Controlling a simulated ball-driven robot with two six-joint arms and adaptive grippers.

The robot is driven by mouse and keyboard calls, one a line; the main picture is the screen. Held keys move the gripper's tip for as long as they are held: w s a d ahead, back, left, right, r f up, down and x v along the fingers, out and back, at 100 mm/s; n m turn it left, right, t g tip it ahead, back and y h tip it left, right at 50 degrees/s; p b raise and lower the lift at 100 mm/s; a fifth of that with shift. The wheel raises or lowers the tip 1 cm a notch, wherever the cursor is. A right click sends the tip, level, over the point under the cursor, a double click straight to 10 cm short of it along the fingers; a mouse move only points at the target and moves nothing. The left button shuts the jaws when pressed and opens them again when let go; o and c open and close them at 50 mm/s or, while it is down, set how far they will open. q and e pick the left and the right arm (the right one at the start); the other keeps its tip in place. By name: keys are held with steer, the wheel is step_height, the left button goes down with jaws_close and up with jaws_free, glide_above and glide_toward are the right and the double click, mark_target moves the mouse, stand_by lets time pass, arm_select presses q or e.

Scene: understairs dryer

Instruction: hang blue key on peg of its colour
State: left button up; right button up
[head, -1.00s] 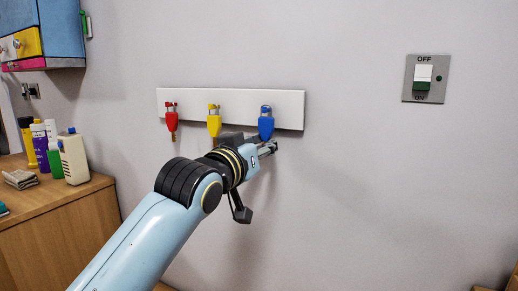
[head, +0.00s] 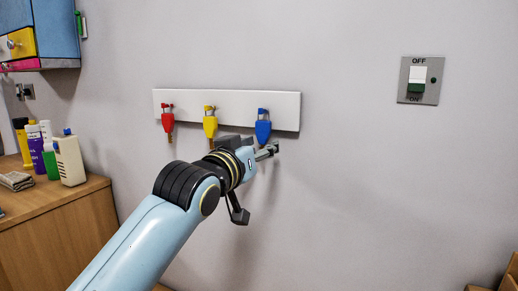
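The blue key (head: 263,131) hangs upright at the blue peg (head: 262,113) on the right of the white peg board (head: 285,104). Its lower end is partly hidden behind my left gripper. My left gripper (head: 254,147) is just below the key, close to the wall, with its fingers spread apart. I see no finger closed on the key's blue head. My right gripper is not in view.
A red key (head: 168,123) and a yellow key (head: 210,125) hang to the left on the same board. A wall switch (head: 418,80) is at the upper right. Bottles (head: 70,160) stand on a wooden cabinet (head: 60,222) at left. The wall right of my gripper is clear.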

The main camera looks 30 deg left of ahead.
arm_select(q)
steer(key=s, duration=1.2)
steer(key=shift+d, duration=0.3)
steer(key=s+a+f+m+g, duration=0.1)
steer(key=s+f+m+g, duration=0.3)
steer(key=s+f+g, duration=1.5)
steer(key=s+a+f+t, duration=0.1)
steer(key=s+f+t, duration=0.15)
steer(key=f, duration=1.25)
steer(key=s+a+f+t, duration=0.15)
steer(key=s+f, duration=0.25)
steer(key=f, duration=1.1)
steer(key=s+a+f+n+g, duration=0.1)
steer(key=s+f+g, duration=0.1)
steer(key=s+f, duration=1.2)
steer(key=s, duration=0.3)
steer(key=shift+s+f, duration=0.25)
steer(key=shift+f, duration=0.15)
